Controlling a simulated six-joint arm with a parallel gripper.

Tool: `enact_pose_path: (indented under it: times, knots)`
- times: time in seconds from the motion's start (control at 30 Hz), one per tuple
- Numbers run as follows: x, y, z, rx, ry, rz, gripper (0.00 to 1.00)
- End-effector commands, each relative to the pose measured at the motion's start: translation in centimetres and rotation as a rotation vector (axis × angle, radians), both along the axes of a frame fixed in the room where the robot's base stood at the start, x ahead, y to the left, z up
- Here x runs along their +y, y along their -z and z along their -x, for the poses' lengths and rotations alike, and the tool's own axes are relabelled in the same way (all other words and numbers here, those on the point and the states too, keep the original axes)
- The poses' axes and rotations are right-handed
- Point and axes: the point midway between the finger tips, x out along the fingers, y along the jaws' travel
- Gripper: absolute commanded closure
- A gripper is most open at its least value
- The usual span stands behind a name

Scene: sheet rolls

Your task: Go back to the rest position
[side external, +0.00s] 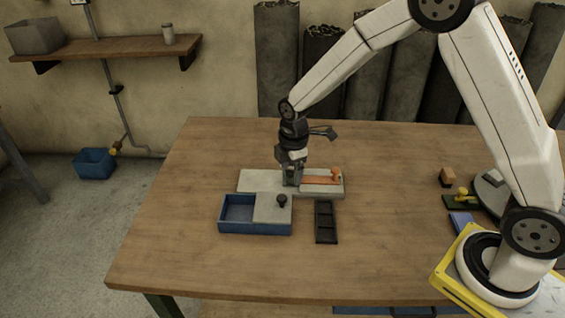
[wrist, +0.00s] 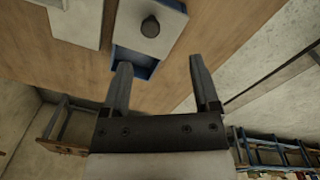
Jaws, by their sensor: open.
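My gripper (side external: 292,178) points down over the middle of the long pale grey board (side external: 258,182) in the side view; I cannot tell the gap below it. The board carries an orange strip (side external: 320,181) with an orange knob (side external: 336,172). In the wrist view my gripper (wrist: 161,65) has its two fingers apart with nothing held between them. Beyond the fingertips is the blue box (side external: 238,212), partly covered by a grey lid (side external: 268,211) with a dark knob (side external: 282,200). The knob also shows in the wrist view (wrist: 150,27).
A black compartment tray (side external: 326,222) lies right of the blue box. A brown block (side external: 447,177), a green piece with a yellow knob (side external: 461,199) and a blue piece (side external: 463,222) sit near my base. The left part of the wooden table (side external: 170,230) is clear. Dark rolls stand behind.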

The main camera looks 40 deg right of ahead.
Motion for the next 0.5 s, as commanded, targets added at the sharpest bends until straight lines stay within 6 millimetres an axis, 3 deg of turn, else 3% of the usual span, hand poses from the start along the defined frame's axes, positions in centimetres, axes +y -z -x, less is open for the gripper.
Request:
enact_pose_path:
  times: [0.2,0.5]
  knots:
    - [-1.2,-2.7,3.8,-0.046,0.316,-0.022,0.22]
    - [-2.6,-5.1,9.8,-0.106,0.764,-0.077,0.22]
